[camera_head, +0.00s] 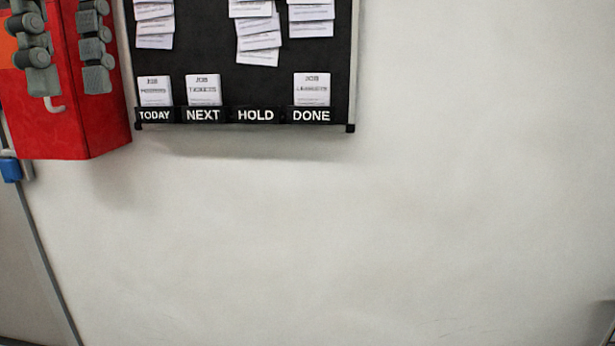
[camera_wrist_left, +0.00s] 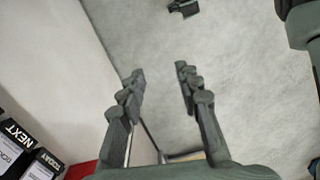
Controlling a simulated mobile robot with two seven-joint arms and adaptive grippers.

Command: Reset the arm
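My left gripper (camera_head: 68,88) shows at the top left of the head view, its two grey fingers pointing down in front of a red box. In the left wrist view the gripper (camera_wrist_left: 158,74) has its fingers spread apart, with only grey floor visible between them. It is open and holds nothing. The rest of my left arm is out of the head view. My right gripper is not in the head view.
The red box (camera_head: 100,135) is on the wall, with a small white hook near the fingers. A black job board (camera_head: 210,60) with tickets hangs to its right. The wall (camera_head: 400,220) below and right is bare. A blue item (camera_head: 11,170) is at far left.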

